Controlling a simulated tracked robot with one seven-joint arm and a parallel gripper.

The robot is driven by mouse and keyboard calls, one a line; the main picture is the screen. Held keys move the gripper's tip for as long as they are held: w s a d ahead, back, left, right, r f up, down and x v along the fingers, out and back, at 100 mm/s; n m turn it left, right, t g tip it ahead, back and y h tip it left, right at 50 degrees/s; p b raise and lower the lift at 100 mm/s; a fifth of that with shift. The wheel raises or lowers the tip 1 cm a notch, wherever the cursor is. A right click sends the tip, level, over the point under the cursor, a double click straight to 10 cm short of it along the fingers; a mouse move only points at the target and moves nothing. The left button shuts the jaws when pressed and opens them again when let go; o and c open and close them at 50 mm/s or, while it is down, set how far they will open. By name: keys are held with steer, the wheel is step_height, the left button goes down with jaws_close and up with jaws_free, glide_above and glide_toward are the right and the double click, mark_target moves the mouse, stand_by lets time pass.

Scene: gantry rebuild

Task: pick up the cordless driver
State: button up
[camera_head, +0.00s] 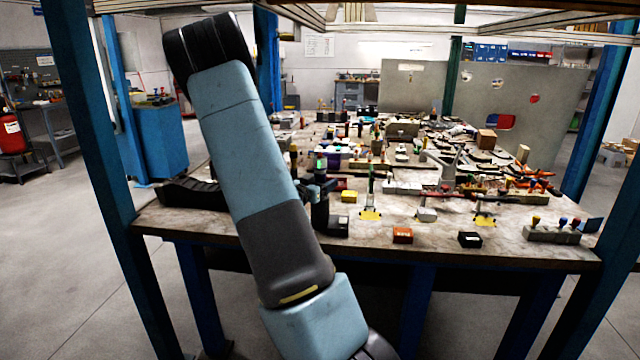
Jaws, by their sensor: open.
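A dark upright tool with a bluish upper part (319,210) stands near the front edge of the workbench, just right of my arm. It looks like the cordless driver, but it is small and partly covered by my arm, so I cannot be sure. My arm rises from the bottom of the view to a black elbow at the upper left. My gripper cannot be made out; my own arm hides part of the bench.
The workbench (460,244) is crowded with small tools and parts. An orange box (402,235), a black box (470,239) and a yellow block (349,196) sit near its front. A long black object (190,194) lies at its left end. Blue posts (90,150) flank the bench.

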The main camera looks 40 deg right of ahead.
steer(key=shift+w+d, duration=0.1)
steer(key=shift+d, duration=0.25)
steer(key=shift+c, duration=0.5)
jaws_close()
